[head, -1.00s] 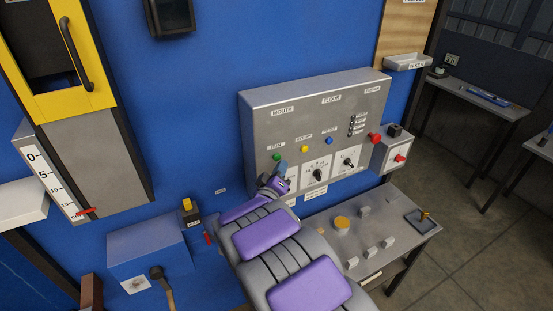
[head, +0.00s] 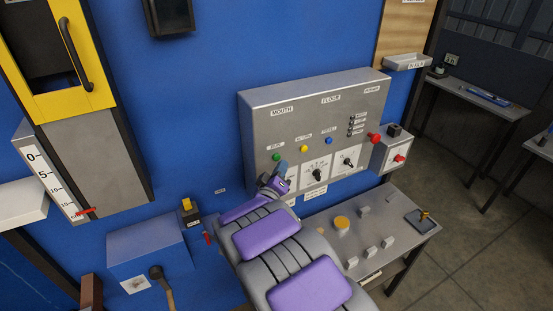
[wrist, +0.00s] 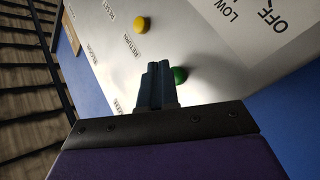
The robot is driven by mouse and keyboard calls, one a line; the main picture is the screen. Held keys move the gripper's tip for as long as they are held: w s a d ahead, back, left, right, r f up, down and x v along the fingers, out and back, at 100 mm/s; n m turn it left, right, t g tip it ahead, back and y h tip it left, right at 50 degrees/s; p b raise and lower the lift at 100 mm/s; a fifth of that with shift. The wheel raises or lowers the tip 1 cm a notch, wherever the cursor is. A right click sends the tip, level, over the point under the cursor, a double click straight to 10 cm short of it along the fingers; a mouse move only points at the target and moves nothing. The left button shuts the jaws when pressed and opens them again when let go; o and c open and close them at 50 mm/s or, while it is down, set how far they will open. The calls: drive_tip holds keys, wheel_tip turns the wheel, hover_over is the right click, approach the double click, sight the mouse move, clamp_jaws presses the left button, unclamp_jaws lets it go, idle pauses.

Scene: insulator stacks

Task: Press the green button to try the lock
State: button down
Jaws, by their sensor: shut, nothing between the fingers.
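The green button (head: 276,157) is on the left of the grey control panel (head: 262,118), left of the yellow button. It also shows in the wrist view (wrist: 179,75), just right of the fingertips and partly hidden behind them. My gripper (head: 281,166) is shut and empty, with its fingertips just below and right of the green button in the head view. In the wrist view my gripper (wrist: 156,72) points at the panel face. I cannot tell whether the fingers touch the button or the panel.
A yellow button (head: 304,149), a blue button (head: 329,140) and a red knob (head: 373,138) sit along the panel. Dials (head: 318,170) are below them. A bench with small blocks (head: 388,241) stands below right. A blue box (head: 148,252) is at lower left.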

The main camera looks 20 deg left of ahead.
drive_tip(key=shift+w+a+r+p, duration=0.15)
drive_tip(key=shift+w+a+p, duration=0.45)
drive_tip(key=shift+p, duration=0.45)
idle(0.9)
drive_tip(key=shift+s+d, duration=0.1)
drive_tip(key=shift+s, duration=0.1)
drive_tip(key=shift+s+d, duration=0.5)
drive_tip(key=shift+d, duration=0.05)
drive_tip(key=s+d+b, duration=0.1)
drive_tip(key=s+d, duration=0.2)
drive_tip(key=shift+s+d, duration=0.1)
drive_tip(key=shift+d, duration=0.3)
idle(0.4)
drive_tip(key=shift+b, duration=0.3)
idle(0.3)
